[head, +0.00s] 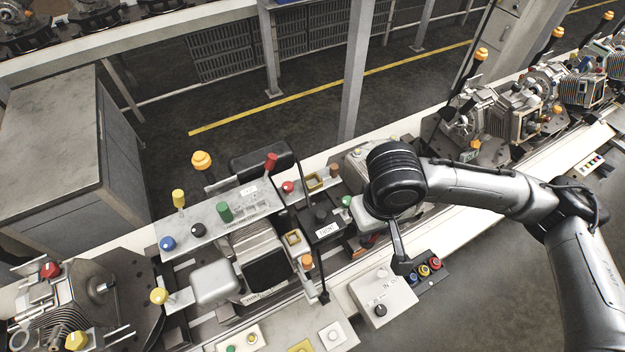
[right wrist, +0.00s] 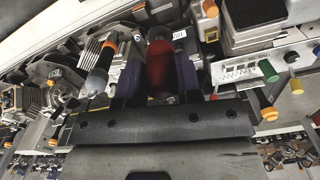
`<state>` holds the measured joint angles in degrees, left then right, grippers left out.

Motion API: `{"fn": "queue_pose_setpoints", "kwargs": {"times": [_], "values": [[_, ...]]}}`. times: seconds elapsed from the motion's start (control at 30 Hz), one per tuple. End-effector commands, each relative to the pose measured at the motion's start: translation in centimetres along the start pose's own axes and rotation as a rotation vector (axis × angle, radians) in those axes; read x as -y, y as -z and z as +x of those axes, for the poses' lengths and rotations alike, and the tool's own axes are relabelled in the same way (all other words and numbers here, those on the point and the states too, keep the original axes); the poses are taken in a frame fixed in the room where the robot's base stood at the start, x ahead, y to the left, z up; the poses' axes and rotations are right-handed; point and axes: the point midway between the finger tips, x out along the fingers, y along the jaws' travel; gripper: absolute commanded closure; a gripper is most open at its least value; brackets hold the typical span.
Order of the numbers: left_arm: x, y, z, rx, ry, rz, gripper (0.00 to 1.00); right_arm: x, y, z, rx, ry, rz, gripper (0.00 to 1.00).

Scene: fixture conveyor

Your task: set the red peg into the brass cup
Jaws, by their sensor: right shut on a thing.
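My right gripper (right wrist: 158,72) is shut on a red peg (right wrist: 159,58), a dark red cylinder between its two dark fingers in the right wrist view. The peg's lower end is hidden. In the head view my black wrist covers most of this gripper, above the right part of the fixture. Two small square brass-coloured cups stand to its left: one (head: 313,182) near the back edge, one (head: 293,238) nearer the front. Brass-coloured squares also show in the right wrist view (right wrist: 209,31). My left gripper is in neither view.
A pale plate (head: 205,215) carries a green peg (head: 224,211) and coloured knobs. A button box (head: 383,298) sits in front. Machine fixtures line the conveyor.

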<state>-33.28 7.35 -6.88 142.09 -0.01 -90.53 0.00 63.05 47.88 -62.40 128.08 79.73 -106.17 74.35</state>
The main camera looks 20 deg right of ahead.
Motion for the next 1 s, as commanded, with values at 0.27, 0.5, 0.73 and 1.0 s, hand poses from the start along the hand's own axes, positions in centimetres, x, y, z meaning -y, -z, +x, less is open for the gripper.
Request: {"fn": "queue_pose_setpoints", "kwargs": {"times": [0.27,0.5,0.73,1.0], "values": [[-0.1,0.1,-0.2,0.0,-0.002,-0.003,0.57,0.1,0.7,-0.1,-0.001,0.001,-0.009,1.0],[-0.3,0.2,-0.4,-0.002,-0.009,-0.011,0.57,0.1,1.4,-0.1,0.0,0.001,-0.019,1.0],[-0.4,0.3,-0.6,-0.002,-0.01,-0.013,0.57,0.1,2.1,-0.1,0.0,0.001,-0.027,1.0],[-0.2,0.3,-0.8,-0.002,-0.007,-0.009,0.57,0.1,2.9,-0.1,-0.001,0.001,-0.038,1.0]]}}
